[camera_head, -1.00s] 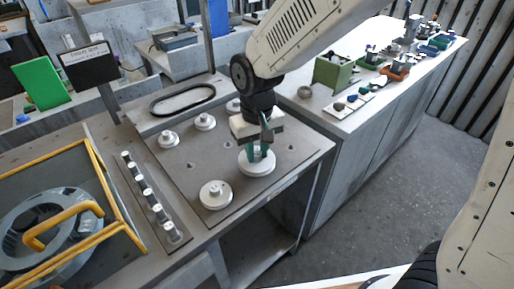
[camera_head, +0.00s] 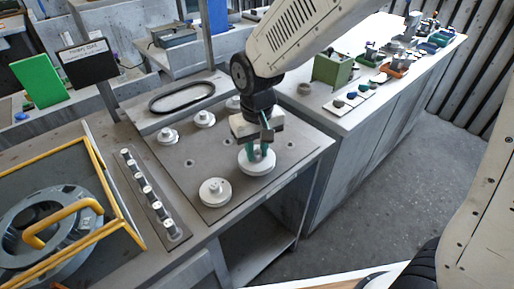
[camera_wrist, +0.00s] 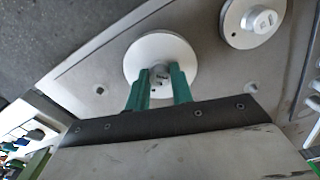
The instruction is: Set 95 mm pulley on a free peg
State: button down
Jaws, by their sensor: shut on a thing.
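A white pulley (camera_head: 257,167) is in my gripper at the right front of the grey board (camera_head: 215,160). My gripper (camera_head: 257,153) is shut on its hub from above. In the wrist view the green fingers (camera_wrist: 158,90) close on the hub of the pulley (camera_wrist: 150,55). I cannot tell whether the pulley touches the board or sits on a peg. Another white pulley (camera_head: 214,192) lies to its left on the board. Smaller white pulleys (camera_head: 168,135) and (camera_head: 204,119) stand at the back left, and one more (camera_head: 233,104) is partly behind my arm.
A rack of several metal cylinders (camera_head: 150,195) lies left of the board. A yellow-framed fixture (camera_head: 100,190) with a housing stands further left. A black belt (camera_head: 182,97) lies behind. A bench (camera_head: 385,85) with a green box (camera_head: 332,70) and small parts stands at the right.

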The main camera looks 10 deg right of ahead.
jog(key=shift+f, duration=0.2)
jog(key=shift+f, duration=0.35)
jog(key=shift+f, duration=0.15)
dwell(0.5)
jog(key=shift+f, duration=0.3)
jog(key=c, duration=1.1)
grip_release()
jog(key=shift+c, duration=0.2)
